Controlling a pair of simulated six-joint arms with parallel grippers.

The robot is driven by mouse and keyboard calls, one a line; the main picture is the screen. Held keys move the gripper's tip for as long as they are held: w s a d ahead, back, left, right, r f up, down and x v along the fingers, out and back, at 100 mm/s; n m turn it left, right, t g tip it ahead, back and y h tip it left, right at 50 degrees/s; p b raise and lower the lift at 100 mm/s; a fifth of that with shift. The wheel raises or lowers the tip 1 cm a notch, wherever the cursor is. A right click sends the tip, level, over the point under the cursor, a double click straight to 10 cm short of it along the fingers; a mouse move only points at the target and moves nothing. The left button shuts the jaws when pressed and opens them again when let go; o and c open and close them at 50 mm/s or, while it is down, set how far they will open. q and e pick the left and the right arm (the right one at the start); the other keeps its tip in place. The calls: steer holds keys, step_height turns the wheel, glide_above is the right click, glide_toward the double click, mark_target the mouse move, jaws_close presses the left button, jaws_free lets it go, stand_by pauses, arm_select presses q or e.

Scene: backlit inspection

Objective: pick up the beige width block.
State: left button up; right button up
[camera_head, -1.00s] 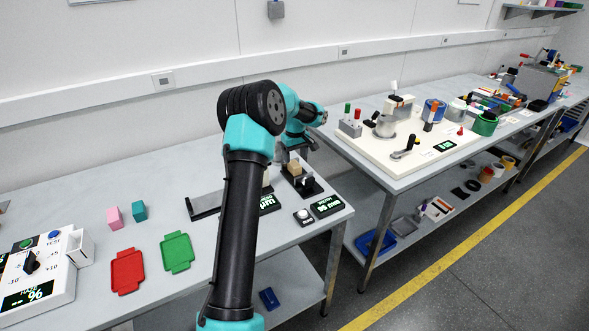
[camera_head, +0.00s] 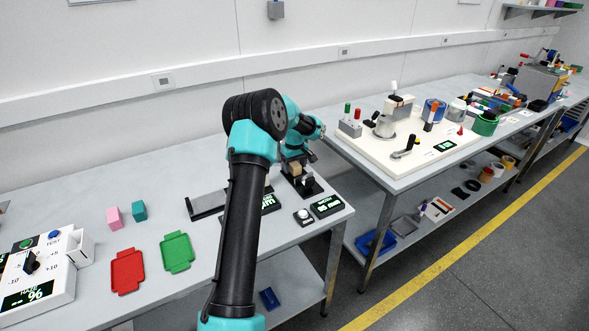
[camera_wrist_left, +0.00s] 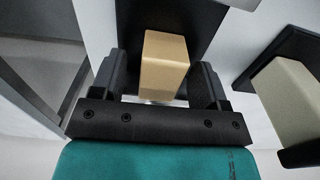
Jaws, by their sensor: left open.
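The beige block (camera_head: 296,168) stands on a black fixture on the near bench, just under my left gripper (camera_head: 296,156). In the left wrist view the beige block (camera_wrist_left: 164,62) is between the two black fingers of my left gripper (camera_wrist_left: 160,70), which is open. A gap shows on either side of the block, so the fingers do not grip it. A paler cream block (camera_wrist_left: 284,98) sits on another black base to the right in the wrist view. My right gripper is not in view.
Two digital displays, one (camera_head: 326,206) near the bench's right edge, and a white button (camera_head: 304,214) lie near the fixture. Red (camera_head: 127,270) and green (camera_head: 177,252) trays and pink (camera_head: 114,217) and teal (camera_head: 139,211) blocks are to the left. A gap separates the second bench.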

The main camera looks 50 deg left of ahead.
mark_target(294, 164)
arm_select(q)
steer(key=c, duration=1.1)
steer(key=shift+r, duration=0.1)
step_height(294, 164, up, 10)
steer(key=shift+f, duration=0.1)
stand_by(0.5)
